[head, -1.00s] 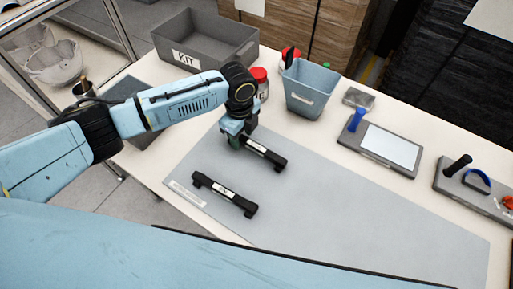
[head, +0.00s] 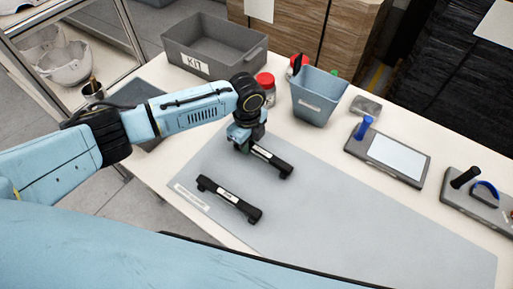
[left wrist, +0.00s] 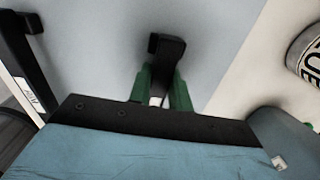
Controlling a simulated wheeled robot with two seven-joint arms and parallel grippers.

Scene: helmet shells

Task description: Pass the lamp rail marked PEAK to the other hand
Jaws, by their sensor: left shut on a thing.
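Two black lamp rails with white labels lie over the grey mat (head: 370,225) in the head view. My left gripper (head: 243,143) is shut on the left end of the farther rail (head: 272,159), at or very close to the mat. The nearer rail (head: 229,199) lies apart on the mat. The labels are too small to read surely, so I cannot tell which says PEAK. In the left wrist view the green fingers (left wrist: 162,92) close around the held rail (left wrist: 167,52), and the other rail (left wrist: 20,55) shows at the left edge. My right gripper is not in view.
A grey KIT bin (head: 232,58) stands at the back left, with red-lidded jars (head: 265,86) and a blue bin (head: 318,97) behind the held rail. A grey board (head: 388,156) and another tool stand (head: 480,200) are at the right. The mat's right part is clear.

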